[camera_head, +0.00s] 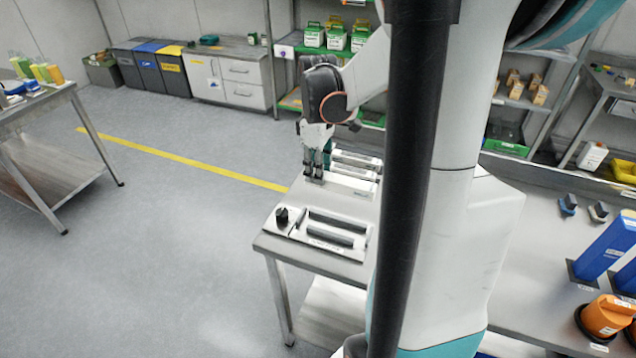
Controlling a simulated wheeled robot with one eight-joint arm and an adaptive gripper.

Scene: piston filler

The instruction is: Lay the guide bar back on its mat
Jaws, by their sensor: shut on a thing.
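My gripper (314,178) points down over the left edge of the workbench, its fingers shut on what appears to be the guide bar. The fingers and small picture size hide most of the held bar, so I cannot tell whether it touches the surface below. Just right of the fingertips is a pale bar-like piece (351,186); I cannot tell if it is part of the held bar. A pale mat (290,232) with dark long bars (336,226) and a black knob (282,214) lies nearer the front edge. I cannot tell which mat is the guide bar's.
My arm hides the middle of the workbench (270,245). More pale pieces with dark tops (357,160) lie behind the gripper. Blue containers (608,245) and an orange one (606,316) stand at the right. The floor left of the bench is clear.

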